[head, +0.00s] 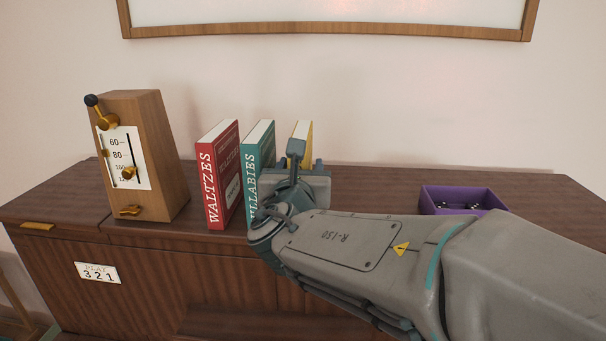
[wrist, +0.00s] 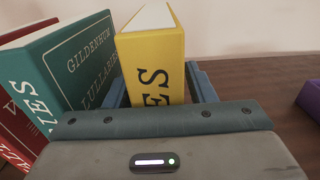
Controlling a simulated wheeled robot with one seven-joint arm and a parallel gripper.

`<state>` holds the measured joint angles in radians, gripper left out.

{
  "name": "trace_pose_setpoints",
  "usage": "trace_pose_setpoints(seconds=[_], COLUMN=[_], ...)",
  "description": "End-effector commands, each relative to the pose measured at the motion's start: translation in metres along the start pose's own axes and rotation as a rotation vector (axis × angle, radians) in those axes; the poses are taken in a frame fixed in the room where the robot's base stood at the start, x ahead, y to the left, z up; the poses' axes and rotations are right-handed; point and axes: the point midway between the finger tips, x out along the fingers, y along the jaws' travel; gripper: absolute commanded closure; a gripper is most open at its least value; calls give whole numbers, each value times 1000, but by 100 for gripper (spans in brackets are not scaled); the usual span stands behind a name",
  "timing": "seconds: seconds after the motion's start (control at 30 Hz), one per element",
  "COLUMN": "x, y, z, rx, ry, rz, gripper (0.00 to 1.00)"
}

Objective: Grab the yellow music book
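The yellow music book (wrist: 152,68) stands upright with its spine towards my wrist camera. In the head view only its upper part (head: 303,130) shows, behind my gripper (head: 305,160). In the wrist view my gripper (wrist: 158,88) has one finger at each side of the yellow book, the left one between it and the teal book. I cannot tell whether the fingers press on it. The book's lower part is hidden by the gripper.
The teal book (head: 258,150) and the red Waltzes book (head: 222,175) stand to the left on the wooden cabinet (head: 375,180). A wooden metronome-like box (head: 160,150) is further left. A purple tray (head: 462,198) with small dark items lies to the right. The cabinet top between is clear.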

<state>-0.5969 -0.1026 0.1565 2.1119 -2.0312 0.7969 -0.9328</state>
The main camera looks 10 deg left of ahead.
Motion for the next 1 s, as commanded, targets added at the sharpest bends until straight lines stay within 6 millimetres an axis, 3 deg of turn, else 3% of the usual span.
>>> trace_pose_setpoints(seconds=[0.03,0.17,0.57,0.83,1.0], x=[0,0,0,-1,6], y=[0,0,0,-1,-41], z=[0,0,7,46,65], rx=[0,0,1,5,3], ry=[0,0,-3,-7,-5], rz=[0,0,-1,0,-6], gripper=[65,100,100,100,100])
